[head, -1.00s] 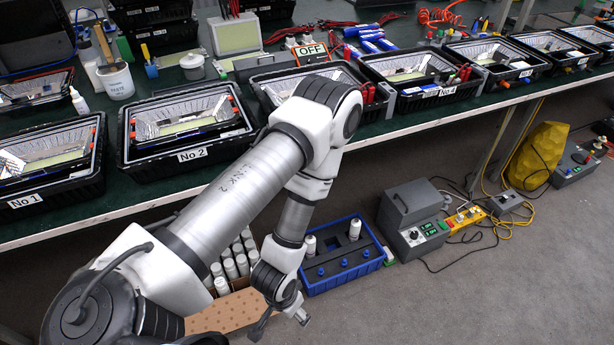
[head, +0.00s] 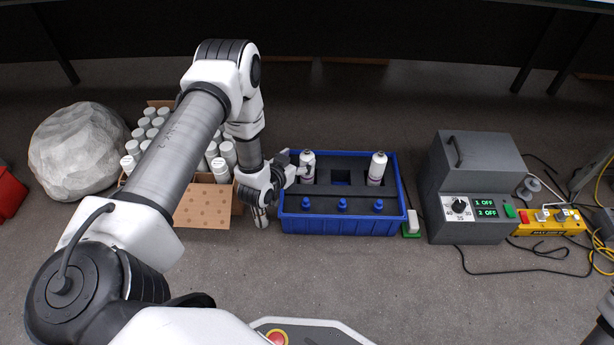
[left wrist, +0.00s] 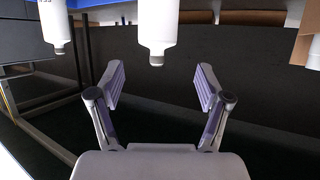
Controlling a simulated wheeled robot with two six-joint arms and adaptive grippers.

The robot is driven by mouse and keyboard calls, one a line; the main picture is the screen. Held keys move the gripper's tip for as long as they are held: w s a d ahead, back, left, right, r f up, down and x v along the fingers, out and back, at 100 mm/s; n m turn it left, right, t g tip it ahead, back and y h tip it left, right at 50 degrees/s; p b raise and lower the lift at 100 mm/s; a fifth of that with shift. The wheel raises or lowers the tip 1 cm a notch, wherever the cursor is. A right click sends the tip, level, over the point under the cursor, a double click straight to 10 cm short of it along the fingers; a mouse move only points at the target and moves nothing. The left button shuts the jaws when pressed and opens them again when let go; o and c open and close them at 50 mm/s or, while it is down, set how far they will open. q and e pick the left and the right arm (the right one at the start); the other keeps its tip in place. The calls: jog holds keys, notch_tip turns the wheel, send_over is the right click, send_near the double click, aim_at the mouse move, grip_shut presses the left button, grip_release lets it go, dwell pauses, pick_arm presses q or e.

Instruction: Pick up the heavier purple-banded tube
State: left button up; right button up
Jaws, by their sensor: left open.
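Two white tubes stand upright in the blue crate, one at its left (head: 308,166) and one at its right (head: 378,167). A faint purplish band shows low on the right tube; the left tube's lower part is partly hidden. My left gripper (head: 294,165) is open beside the left tube. The left wrist view looks upside down. It shows the two open fingers (left wrist: 159,90) with one tube (left wrist: 157,25) beyond the gap between them and another tube (left wrist: 57,28) to the left. Neither is gripped. Weight cannot be seen.
The blue crate (head: 340,226) has blue knobs along its front. A carton (head: 205,205) of white bottles and a grey rock (head: 75,150) lie left. A grey control box (head: 470,175) and yellow strip (head: 550,222) with cables lie right. The floor in front is mostly clear.

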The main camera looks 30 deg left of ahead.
aim_at(306, 155)
pick_arm(q)
jog(key=b+x, duration=0.4)
jog(key=x, duration=0.1)
jog(key=shift+w+d+f, duration=0.15)
jog(key=shift+d+f, duration=0.05)
jog(key=shift+f, duration=0.25)
jog(key=shift+w+r, duration=0.1)
jog(key=shift+w, duration=0.15)
jog(key=shift+r, duration=0.1)
grip_shut()
